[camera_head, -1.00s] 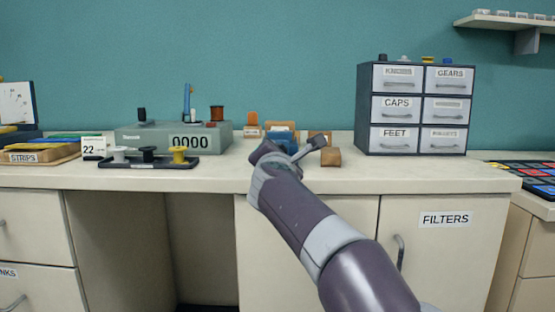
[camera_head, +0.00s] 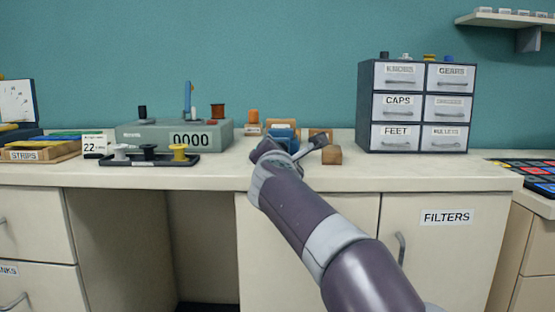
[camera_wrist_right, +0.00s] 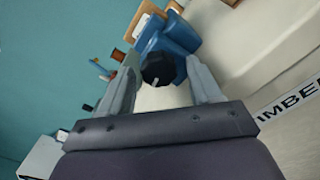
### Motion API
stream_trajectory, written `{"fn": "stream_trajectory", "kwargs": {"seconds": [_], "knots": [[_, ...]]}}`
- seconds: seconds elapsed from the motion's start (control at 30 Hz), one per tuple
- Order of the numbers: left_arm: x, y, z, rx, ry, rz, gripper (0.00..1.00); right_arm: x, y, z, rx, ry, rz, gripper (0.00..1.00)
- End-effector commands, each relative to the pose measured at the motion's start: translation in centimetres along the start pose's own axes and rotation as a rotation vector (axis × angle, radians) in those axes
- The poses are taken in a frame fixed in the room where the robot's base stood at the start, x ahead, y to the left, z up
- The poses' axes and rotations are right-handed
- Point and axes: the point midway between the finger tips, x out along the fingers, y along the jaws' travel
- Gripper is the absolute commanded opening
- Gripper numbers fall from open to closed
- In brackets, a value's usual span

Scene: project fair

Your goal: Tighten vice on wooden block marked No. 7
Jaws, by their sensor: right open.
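The blue vice (camera_head: 285,135) stands on the counter, partly hidden behind my right gripper (camera_head: 283,156). In the right wrist view the vice (camera_wrist_right: 180,38) has a round black knob (camera_wrist_right: 158,69) facing me. My right gripper (camera_wrist_right: 161,78) is open, with one finger on each side of the knob; I cannot tell whether they touch it. A small wooden block (camera_head: 331,155) sits on the counter right of the vice. A light wooden piece (camera_wrist_right: 148,17) shows at the vice's far side in the wrist view. No number 7 is readable. My left gripper is not in view.
A labelled drawer cabinet (camera_head: 416,106) stands to the right. The counter's front strip (camera_head: 430,180) is clear.

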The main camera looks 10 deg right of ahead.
Motion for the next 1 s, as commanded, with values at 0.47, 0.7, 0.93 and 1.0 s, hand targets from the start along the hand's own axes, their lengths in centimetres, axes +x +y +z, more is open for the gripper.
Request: {"fn": "stream_trajectory", "kwargs": {"seconds": [0.47,0.7,0.93,1.0], "knots": [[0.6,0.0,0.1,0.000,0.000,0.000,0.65,-10.1,0.1,0.0,0.000,0.002,0.004,0.64],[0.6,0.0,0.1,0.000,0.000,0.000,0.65,-12.1,0.0,0.0,-0.001,0.000,0.000,0.64],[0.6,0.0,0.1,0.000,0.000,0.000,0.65,-12.1,0.0,0.0,-0.002,0.000,0.000,0.64],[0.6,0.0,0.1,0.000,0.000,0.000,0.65,-12.1,0.0,-0.1,-0.041,0.001,0.002,0.64]]}}
